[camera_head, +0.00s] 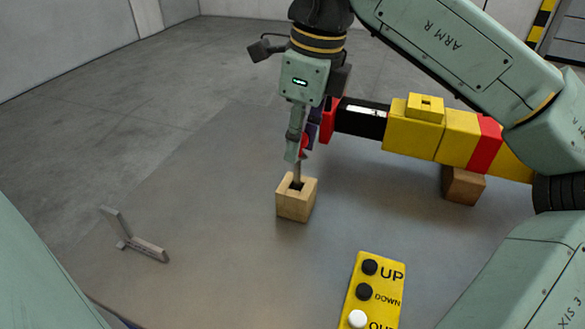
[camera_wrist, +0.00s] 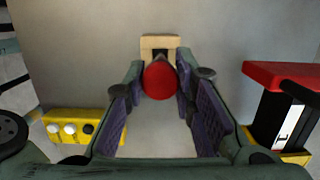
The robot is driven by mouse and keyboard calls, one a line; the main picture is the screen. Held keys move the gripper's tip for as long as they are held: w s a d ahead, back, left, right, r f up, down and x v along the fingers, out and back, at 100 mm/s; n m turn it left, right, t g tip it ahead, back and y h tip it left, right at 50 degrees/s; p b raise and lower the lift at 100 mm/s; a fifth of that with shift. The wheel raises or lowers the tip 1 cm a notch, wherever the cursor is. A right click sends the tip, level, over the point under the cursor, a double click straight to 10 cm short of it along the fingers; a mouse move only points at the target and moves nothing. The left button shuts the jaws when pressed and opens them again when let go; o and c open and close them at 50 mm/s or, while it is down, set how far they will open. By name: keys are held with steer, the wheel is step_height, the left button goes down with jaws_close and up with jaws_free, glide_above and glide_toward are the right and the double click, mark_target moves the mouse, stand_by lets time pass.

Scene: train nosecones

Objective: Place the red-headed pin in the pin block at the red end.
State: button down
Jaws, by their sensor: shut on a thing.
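The red-headed pin shows its round red head (camera_head: 304,145) between my fingers, with its grey shaft pointing down. In the wrist view the red head (camera_wrist: 159,82) sits between the two fingers. My gripper (camera_head: 301,152) is shut on the pin, above the pin block; it also shows in the wrist view (camera_wrist: 159,72). The pin block (camera_head: 293,206) is a light wooden block with a dark square hole on top; it shows beyond the head in the wrist view (camera_wrist: 160,42). The shaft's lower end is at the hole; I cannot tell how deep it reaches.
A yellow, black and red train body (camera_head: 412,136) lies close to the right of my gripper, its red end (camera_head: 328,120) nearest. A brown wooden block (camera_head: 463,186) is under it. A yellow button panel (camera_head: 372,290) is in front, a grey bracket (camera_head: 134,238) at left.

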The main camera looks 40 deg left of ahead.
mark_target(297, 188)
steer(key=shift+f, duration=2.55)
steer(key=shift+f, duration=0.1)
steer(key=c, duration=1.3)
jaws_free()
steer(key=shift+c, duration=0.2)
step_height(297, 188, up, 12)
steer(key=d, duration=0.1)
steer(key=shift+w+d, duration=0.25)
steer(key=shift+d, duration=0.1)
